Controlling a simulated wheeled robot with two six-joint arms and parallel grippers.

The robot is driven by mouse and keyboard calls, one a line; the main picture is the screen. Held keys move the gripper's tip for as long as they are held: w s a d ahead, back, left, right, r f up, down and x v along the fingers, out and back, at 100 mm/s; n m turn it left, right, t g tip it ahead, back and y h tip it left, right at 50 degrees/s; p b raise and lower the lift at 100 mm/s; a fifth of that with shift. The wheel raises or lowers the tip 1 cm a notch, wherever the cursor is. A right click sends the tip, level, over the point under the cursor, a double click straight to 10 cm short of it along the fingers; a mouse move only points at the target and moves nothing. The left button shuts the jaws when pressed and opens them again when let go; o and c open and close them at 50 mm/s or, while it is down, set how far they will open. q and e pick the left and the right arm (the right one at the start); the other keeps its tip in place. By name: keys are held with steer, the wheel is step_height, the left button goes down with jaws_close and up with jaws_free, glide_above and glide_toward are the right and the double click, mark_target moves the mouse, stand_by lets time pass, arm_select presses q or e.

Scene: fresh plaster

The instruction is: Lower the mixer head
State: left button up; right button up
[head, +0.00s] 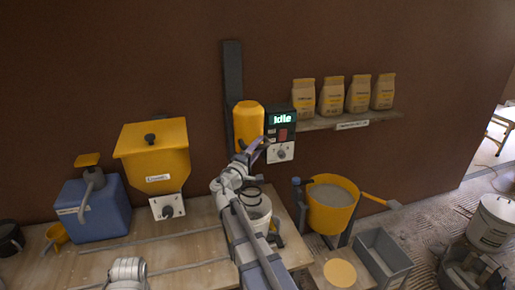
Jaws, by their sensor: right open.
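The mixer head (248,118) is a yellow motor housing on a dark upright post (233,75) against the brown wall. A dark coil-like mixing tool (252,194) shows at the mouth of a white bucket (258,212) below it; my arm partly hides both. A control box (281,133) beside the head reads "Idle" and has a red patch and a dial. My right gripper (260,147) is open at the lower edge of the head, near the box. I cannot tell whether it touches either.
A yellow hopper (153,155) and a blue box with a pump-like top (95,210) stand left on the wooden bench (180,250). A shelf (370,119) with several paper bags is at right. A yellow tub (331,211) and grey bin (383,256) stand below it.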

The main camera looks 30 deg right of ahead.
steer(key=shift+c, duration=0.2)
jaws_close()
stand_by(1.1)
